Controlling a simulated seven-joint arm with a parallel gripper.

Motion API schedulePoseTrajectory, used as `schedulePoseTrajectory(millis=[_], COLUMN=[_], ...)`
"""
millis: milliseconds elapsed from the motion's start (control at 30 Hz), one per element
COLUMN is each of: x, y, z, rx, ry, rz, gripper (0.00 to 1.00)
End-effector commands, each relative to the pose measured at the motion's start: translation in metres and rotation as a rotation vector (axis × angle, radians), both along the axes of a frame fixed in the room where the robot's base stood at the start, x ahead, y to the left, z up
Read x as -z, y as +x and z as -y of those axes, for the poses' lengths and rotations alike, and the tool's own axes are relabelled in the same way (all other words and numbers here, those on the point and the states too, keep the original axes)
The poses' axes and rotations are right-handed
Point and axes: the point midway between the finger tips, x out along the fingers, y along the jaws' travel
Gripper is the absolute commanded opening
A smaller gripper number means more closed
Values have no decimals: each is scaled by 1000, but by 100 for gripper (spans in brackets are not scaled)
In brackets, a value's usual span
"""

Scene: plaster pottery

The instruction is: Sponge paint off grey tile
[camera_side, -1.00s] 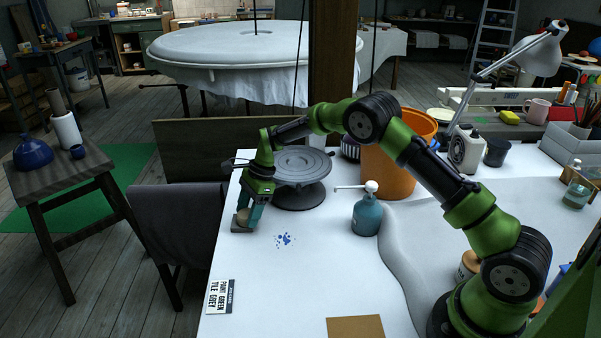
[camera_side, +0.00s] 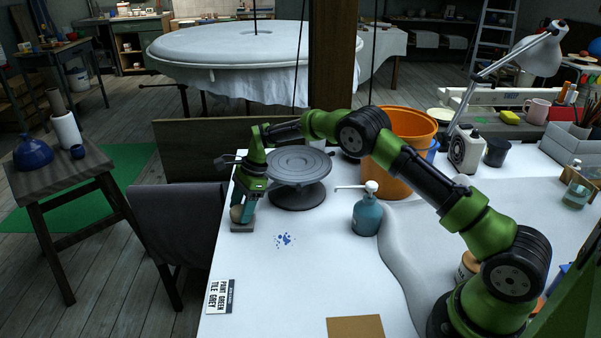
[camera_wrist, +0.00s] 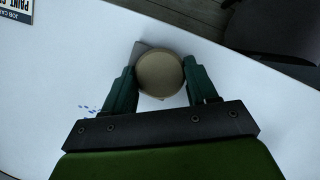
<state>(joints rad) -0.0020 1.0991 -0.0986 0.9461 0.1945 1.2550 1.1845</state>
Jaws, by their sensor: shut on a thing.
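A round beige sponge (camera_side: 236,214) is between the fingers of my gripper (camera_side: 243,211), at the left edge of the white table. The grey tile (camera_side: 243,229) lies flat right below it, and the sponge covers part of it. I cannot tell whether the sponge touches the tile. In the wrist view my gripper (camera_wrist: 161,82) has a finger on each side of the sponge (camera_wrist: 160,74). A corner of the tile (camera_wrist: 142,47) shows beyond the sponge. Any paint under the sponge is hidden.
Blue paint spots (camera_side: 285,240) mark the table right of the tile. A dark turntable (camera_side: 299,166) stands behind, with a teal pump bottle (camera_side: 367,214) to its right. A card reading "PAINT GREEN TILE GREY" (camera_side: 220,297) lies in front. The table between is clear.

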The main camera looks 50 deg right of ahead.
Motion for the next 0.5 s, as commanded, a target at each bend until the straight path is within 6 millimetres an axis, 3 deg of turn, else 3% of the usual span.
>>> schedulePoseTrajectory(millis=[500], x=[0], y=[-7], z=[-18], rx=[-2], ry=[2], rz=[-3], gripper=[33])
